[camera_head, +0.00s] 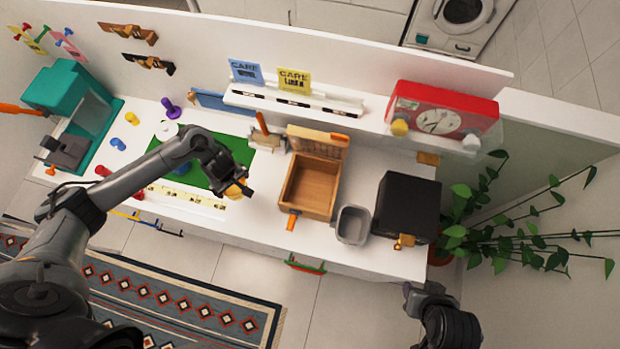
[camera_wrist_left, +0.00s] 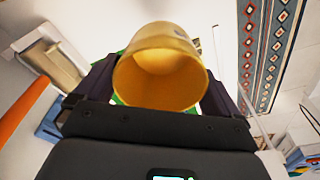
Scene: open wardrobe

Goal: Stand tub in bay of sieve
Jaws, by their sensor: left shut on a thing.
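A yellow tub (camera_head: 234,190) is held in my left gripper (camera_head: 242,186) above the right edge of the green mat. In the left wrist view the tub (camera_wrist_left: 158,76) sits between the two dark fingers, its round open mouth facing the camera. I cannot name the sieve for certain. An open wooden box (camera_head: 309,188) with an orange handle stands right of the tub, and its inside looks empty. The tub is apart from it. My right gripper (camera_head: 412,290) is at the bottom right, off the counter's front edge; its fingers are too small and dark to read.
A grey bin (camera_head: 352,225) and a black box (camera_head: 407,207) stand right of the wooden box. A wooden block tool (camera_head: 267,141) stands behind. The green mat (camera_head: 212,172) lies left, with a teal machine (camera_head: 70,92) beyond. A red clock radio (camera_head: 440,112) sits on the rear ledge.

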